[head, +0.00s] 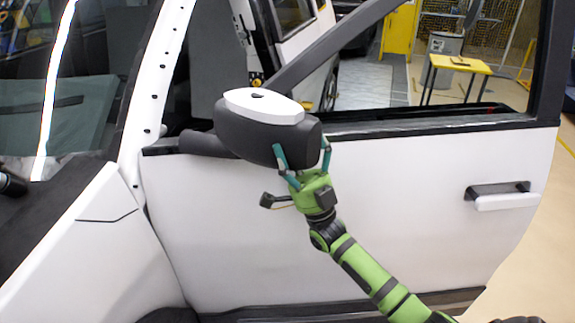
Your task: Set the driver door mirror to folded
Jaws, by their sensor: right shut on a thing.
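The driver door mirror (262,125) is a dark housing with a white cap, at the front upper corner of the white door (400,215). It stands out from the door below the window. My right gripper (303,155) is at the mirror's right lower end, with its teal fingers on either side of that end, shut on the mirror. The mirror's glass face is hidden from this view.
The door handle (500,195) is to the right of the mirror. The windshield (70,90) and white fender (90,250) are at the left. A yellow table (460,64) stands beyond the window. Open floor lies right of the door.

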